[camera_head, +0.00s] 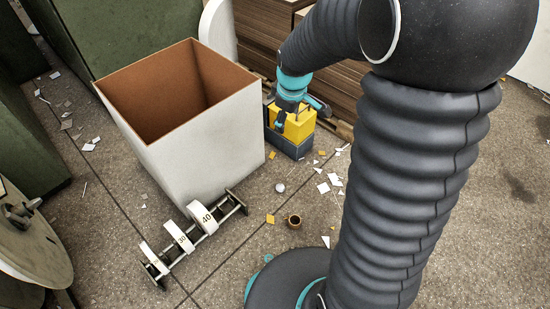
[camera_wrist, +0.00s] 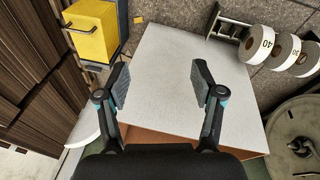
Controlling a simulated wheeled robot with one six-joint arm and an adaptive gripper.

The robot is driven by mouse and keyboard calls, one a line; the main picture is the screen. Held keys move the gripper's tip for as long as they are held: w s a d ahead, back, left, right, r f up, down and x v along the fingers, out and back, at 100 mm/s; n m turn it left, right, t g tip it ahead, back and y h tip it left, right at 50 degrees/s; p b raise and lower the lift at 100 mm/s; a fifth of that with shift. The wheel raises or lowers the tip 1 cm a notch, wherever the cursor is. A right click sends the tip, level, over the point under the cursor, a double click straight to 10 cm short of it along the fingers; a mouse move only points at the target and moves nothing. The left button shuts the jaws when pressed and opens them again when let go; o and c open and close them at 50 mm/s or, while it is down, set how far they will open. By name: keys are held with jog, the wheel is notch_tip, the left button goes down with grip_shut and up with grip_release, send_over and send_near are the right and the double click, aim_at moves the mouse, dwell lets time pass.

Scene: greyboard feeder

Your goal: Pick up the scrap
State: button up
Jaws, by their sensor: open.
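Several pieces of scrap lie loose on the floor; I cannot tell which one is meant. White flat scraps (camera_head: 323,187) lie right of the white bin, with a crumpled white ball (camera_head: 280,187), a yellow scrap (camera_head: 270,219) and a brown ring-shaped piece (camera_head: 294,220) nearby. My gripper (camera_head: 288,117) is above the floor by the yellow box, to the right of the bin. In the wrist view my gripper (camera_wrist: 161,82) is open and empty, with the bin's white side beyond its fingers. A small yellow scrap (camera_wrist: 138,20) shows at the top there.
The tall white bin (camera_head: 205,135) is open, with a brown inside. A yellow box (camera_head: 299,124) on a grey base stands beside it. A rack with numbered rolls (camera_head: 194,232) lies in front. Stacked brown boards (camera_head: 262,30) stand behind. Floor at the right is mostly clear.

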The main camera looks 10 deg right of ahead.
jog(key=w+f+n+g+p, duration=0.1)
jog(key=w+f+n+p, duration=0.15)
jog(key=w+f, duration=0.4)
jog(key=n+g+p, duration=0.2)
jog(key=n+p, duration=0.1)
jog(key=n, duration=0.4)
send_over(280, 186)
jog(key=f, duration=3.3)
jog(key=shift+a+f, duration=0.1)
jog(key=shift+a, duration=0.15)
jog(key=shift+s+d+f, duration=0.1)
jog(key=shift+d+f, duration=0.05)
jog(key=shift+f, duration=1.35)
jog(key=shift+d+f, duration=0.15)
jog(key=shift+f, duration=1.35)
jog(key=c, duration=0.8)
